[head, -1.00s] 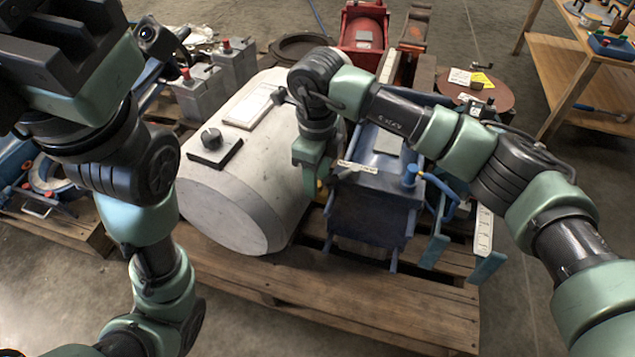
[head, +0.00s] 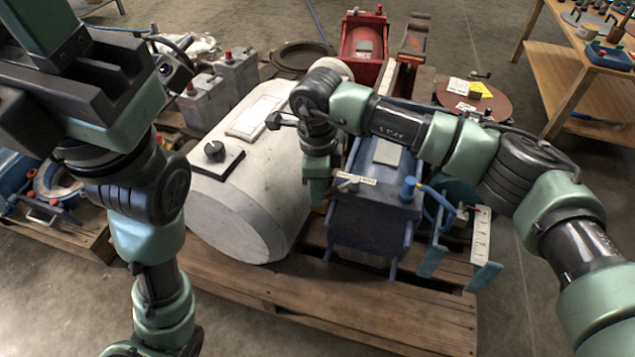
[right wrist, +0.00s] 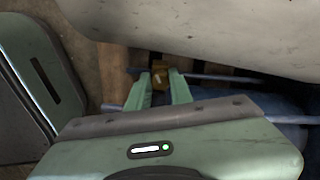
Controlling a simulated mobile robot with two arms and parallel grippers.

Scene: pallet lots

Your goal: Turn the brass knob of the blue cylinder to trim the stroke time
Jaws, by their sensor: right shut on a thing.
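My right gripper (right wrist: 165,88) is shut on a small brass knob (right wrist: 159,76), with one green finger on each side of it. In the head view the right gripper (head: 316,190) points down into the gap between the pale drum and a blue body. Its fingertips and most of the knob are hidden there. In the right wrist view a blue surface (right wrist: 290,106), seemingly part of the blue cylinder, lies right of the fingers beside grey rods. The blue body (head: 368,222) stands on the pallet in the head view. My left gripper (head: 85,90) is at the upper left, partly cut off, its jaws unclear.
The large pale drum (head: 245,215) with a black knob lies close left of the right gripper. The wooden pallet (head: 350,312) carries both. Grey batteries, a red machine (head: 363,42) and a brown round plate (head: 480,98) stand behind. A wooden bench (head: 565,75) is at the upper right.

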